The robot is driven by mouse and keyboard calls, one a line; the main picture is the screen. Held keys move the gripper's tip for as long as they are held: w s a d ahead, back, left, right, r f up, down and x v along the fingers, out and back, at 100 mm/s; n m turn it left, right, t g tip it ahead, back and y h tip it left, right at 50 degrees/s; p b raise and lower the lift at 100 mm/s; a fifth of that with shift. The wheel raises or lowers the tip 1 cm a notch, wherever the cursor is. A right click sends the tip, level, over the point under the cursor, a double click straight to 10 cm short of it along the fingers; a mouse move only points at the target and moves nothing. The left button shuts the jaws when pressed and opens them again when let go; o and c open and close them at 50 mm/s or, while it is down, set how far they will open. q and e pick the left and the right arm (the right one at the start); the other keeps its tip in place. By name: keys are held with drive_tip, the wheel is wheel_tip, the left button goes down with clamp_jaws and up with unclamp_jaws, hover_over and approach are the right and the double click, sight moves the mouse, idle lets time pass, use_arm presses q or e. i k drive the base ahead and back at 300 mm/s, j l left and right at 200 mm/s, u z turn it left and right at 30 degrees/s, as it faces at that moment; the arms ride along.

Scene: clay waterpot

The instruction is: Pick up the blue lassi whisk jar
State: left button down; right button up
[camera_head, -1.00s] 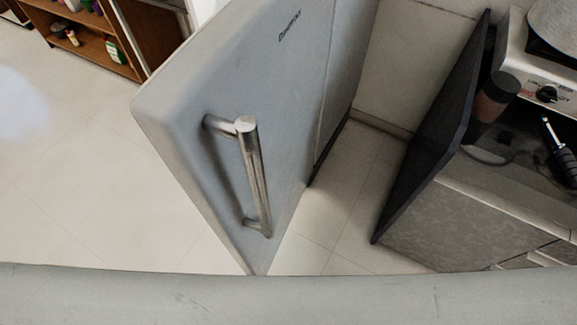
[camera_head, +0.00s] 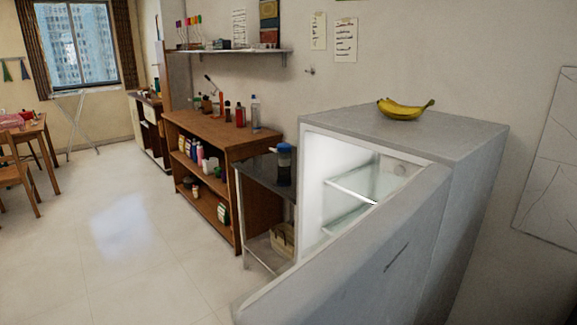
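A dark jar with a blue lid (camera_head: 284,165) stands upright on a small dark metal table (camera_head: 258,167), just left of the open fridge. It looks like the blue lassi whisk jar, but a whisk inside cannot be made out. Part of the table behind the fridge is hidden. Neither of my grippers shows in the head view, so their distance from the jar cannot be seen.
The grey fridge (camera_head: 470,160) stands open, its door (camera_head: 375,262) filling the lower right foreground. A banana (camera_head: 405,109) lies on top. A brown wooden shelf unit (camera_head: 228,144) with bottles stands behind the table. The floor at left (camera_head: 110,235) is clear.

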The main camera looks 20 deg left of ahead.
sight(284, 149)
drive_tip(key=k+j, duration=0.1)
drive_tip(key=j, duration=0.35)
drive_tip(key=k+j+z, duration=0.1)
drive_tip(key=j, duration=0.35)
drive_tip(key=k+j, duration=0.1)
drive_tip(key=j, duration=0.3)
drive_tip(key=k+j+z, duration=0.1)
drive_tip(key=j, duration=0.35)
drive_tip(key=i+j+z, duration=0.1)
drive_tip(key=j, duration=0.45)
drive_tip(key=i+j+z, duration=0.15)
drive_tip(key=j, duration=0.4)
drive_tip(key=i+j+z, duration=0.1)
drive_tip(key=j, duration=0.45)
drive_tip(key=i+j+z, duration=0.1)
drive_tip(key=j, duration=0.45)
drive_tip(key=i+j+z, duration=0.1)
drive_tip(key=j, duration=0.5)
